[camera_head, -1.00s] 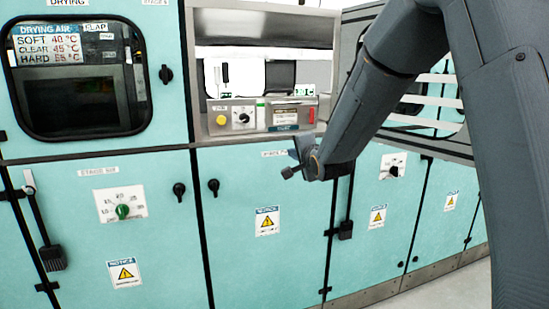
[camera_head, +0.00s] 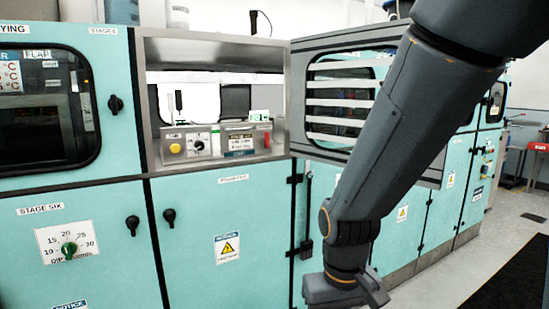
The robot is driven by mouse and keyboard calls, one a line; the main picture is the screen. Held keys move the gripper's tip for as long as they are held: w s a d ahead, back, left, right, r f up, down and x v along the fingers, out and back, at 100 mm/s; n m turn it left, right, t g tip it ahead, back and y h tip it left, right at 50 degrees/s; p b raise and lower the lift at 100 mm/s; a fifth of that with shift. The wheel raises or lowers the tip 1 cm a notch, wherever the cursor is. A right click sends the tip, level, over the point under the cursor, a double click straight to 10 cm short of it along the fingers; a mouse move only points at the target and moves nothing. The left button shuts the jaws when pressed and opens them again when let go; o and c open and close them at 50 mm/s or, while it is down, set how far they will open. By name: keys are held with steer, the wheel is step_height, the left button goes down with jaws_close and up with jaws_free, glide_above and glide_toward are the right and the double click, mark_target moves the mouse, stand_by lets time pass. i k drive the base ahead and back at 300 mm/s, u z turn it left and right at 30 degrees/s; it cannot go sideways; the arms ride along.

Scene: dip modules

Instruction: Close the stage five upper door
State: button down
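The stage five upper door (camera_head: 300,62) is a grey-framed panel with a slatted window. It stands swung open to the right of the open upper compartment (camera_head: 215,47), hinged at that compartment's right edge. My arm passes in front of the door's right part and hides some of it. My gripper (camera_head: 348,292) hangs low at the bottom of the picture, below the door and in front of the teal lower panels. It appears apart from the door. Its fingers are cut off or too unclear to tell open from shut.
Inside the opening is a control box (camera_head: 215,143) with a yellow button and a black knob. The stage six cabinet (camera_head: 100,212) stands to the left. A teal lower door (camera_head: 205,255) is below the opening. Open floor (camera_head: 490,240) lies to the right.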

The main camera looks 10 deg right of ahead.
mark_target(304, 50)
steer(key=z, duration=2)
steer(key=i, duration=3.1)
steer(key=u, duration=4.2)
steer(key=i, duration=0.45)
steer(key=z, duration=0.1)
